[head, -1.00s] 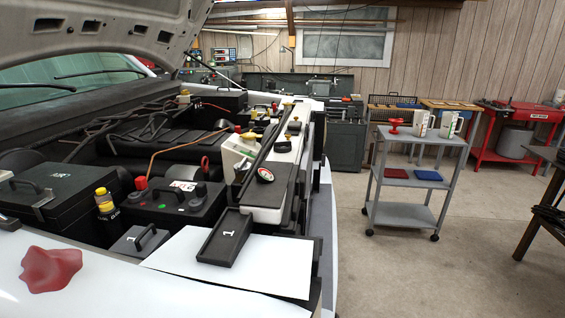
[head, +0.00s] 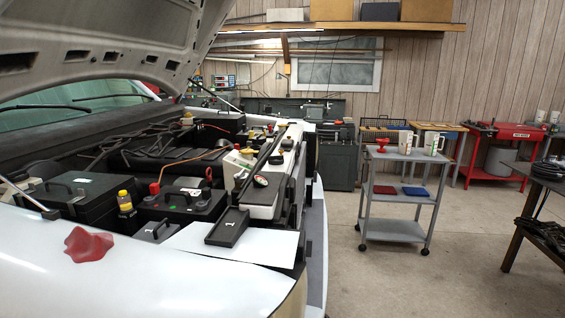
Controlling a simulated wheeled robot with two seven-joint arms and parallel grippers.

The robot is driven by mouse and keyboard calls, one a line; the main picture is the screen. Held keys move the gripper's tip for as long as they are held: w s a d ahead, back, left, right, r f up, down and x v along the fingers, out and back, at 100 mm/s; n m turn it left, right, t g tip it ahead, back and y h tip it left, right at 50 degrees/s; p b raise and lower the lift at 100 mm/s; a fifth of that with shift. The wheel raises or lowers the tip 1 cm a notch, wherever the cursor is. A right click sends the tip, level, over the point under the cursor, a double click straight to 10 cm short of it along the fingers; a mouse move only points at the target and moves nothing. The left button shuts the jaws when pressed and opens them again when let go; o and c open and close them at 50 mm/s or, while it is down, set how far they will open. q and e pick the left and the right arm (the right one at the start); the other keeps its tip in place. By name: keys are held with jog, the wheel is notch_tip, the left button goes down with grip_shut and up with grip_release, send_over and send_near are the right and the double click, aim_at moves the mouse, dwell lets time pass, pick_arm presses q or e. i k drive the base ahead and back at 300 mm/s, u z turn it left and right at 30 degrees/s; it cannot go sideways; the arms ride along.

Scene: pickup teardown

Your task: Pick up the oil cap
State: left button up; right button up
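Several caps sit in the open engine bay of the white pickup. A round black cap (head: 261,181) with a pale and coloured marking lies on the dark top at the front of the bay. A dark round cap (head: 276,160) sits behind it, and a black cap with a yellow top (head: 287,143) stands farther back. I cannot tell for sure which of these is the oil cap. Neither of my grippers is in view.
A black tray marked 1 (head: 227,228) lies on a white sheet (head: 262,243). A red cloth (head: 88,245) lies on the fender. The raised hood (head: 120,30) hangs above. A grey cart (head: 395,232) stands right, with clear floor around it.

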aim_at(274, 160)
jog(key=z, duration=1.7)
jog(key=i, duration=2.8)
jog(key=u, duration=3.7)
